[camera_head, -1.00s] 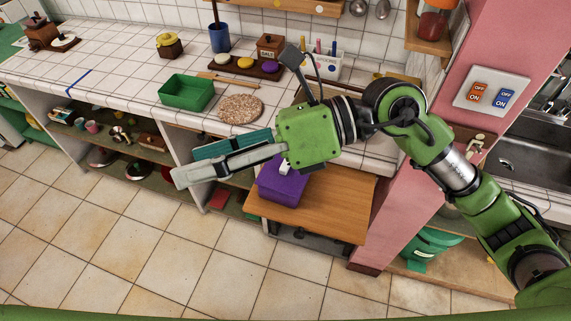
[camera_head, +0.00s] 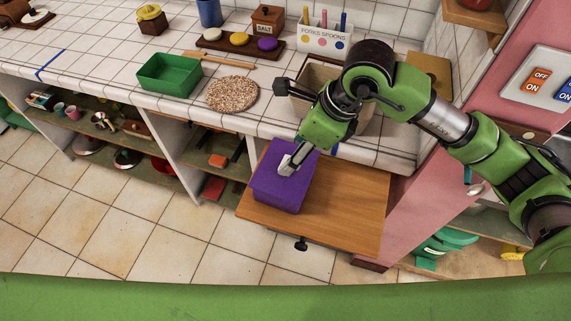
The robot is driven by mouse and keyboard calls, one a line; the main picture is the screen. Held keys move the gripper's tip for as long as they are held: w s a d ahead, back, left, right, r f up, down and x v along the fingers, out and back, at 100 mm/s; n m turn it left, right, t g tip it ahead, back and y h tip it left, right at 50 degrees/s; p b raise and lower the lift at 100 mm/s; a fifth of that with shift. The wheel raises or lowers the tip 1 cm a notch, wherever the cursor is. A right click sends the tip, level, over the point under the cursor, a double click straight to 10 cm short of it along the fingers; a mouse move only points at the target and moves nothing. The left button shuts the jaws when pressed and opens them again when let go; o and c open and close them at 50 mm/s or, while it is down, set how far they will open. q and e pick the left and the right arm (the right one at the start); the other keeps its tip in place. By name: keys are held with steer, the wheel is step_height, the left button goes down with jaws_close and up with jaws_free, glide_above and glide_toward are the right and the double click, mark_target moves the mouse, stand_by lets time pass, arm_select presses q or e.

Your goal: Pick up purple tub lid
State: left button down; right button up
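The purple tub (camera_head: 280,193) stands on a wooden pull-out board (camera_head: 345,205) below the counter. Its top is a flat purple lid (camera_head: 272,172), tilted in the picture. My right gripper (camera_head: 288,166) points down at the lid from above, with its grey fingertips over the lid's right-middle part. The fingers look close together, but I cannot tell whether they grip anything. Any handle on the lid is hidden by the fingers. My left gripper is not in view.
A green tray (camera_head: 169,73) and a round speckled board (camera_head: 232,95) lie on the tiled counter (camera_head: 110,65). An open box (camera_head: 316,82) stands behind my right arm. A pink wall (camera_head: 425,185) stands right of the board. The floor in front is clear.

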steer(key=shift+w+a+f, duration=0.15)
steer(key=shift+f, duration=0.35)
steer(key=shift+a+f+p, duration=0.15)
steer(key=shift+f+p, duration=0.2)
steer(key=shift+p, duration=0.1)
steer(key=p+x, duration=0.1)
steer(key=x, duration=0.2)
steer(key=shift+w+f+p, duration=0.2)
steer(key=shift+f+p, duration=0.1)
steer(key=shift+f, duration=0.05)
steer(key=shift+w+a+f, duration=0.1)
steer(key=shift+w+f, duration=0.05)
steer(key=shift+f, duration=0.25)
steer(key=shift+c, duration=0.3)
steer(key=c, duration=1.2)
